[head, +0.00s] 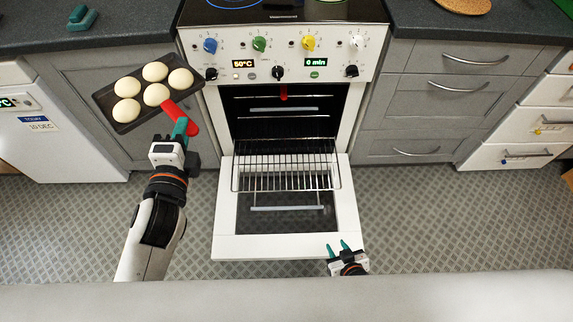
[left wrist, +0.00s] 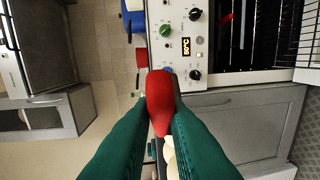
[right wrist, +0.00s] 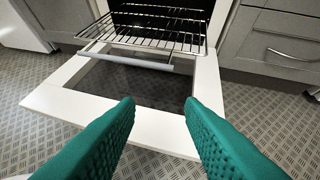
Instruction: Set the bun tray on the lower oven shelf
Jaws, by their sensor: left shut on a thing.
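The dark bun tray (head: 123,128) with several pale buns is held in the air left of the oven, roughly level, in the head view. My left gripper (head: 181,128) is shut on its red handle (head: 186,116); the red handle also shows between the fingers in the left wrist view (left wrist: 161,100). The oven (head: 284,120) is open, its door (head: 285,245) lowered flat. A wire shelf (head: 286,172) sticks out over the door; in the right wrist view the shelf (right wrist: 150,38) is clear and bare. My right gripper (head: 338,248) is open and empty by the door's front edge.
Grey drawers (head: 440,105) stand right of the oven, and a grey cabinet (head: 85,85) is behind the tray. A white appliance (head: 45,130) stands at the far left. A red thing (head: 284,92) shows at the top of the oven opening. The patterned floor in front is clear.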

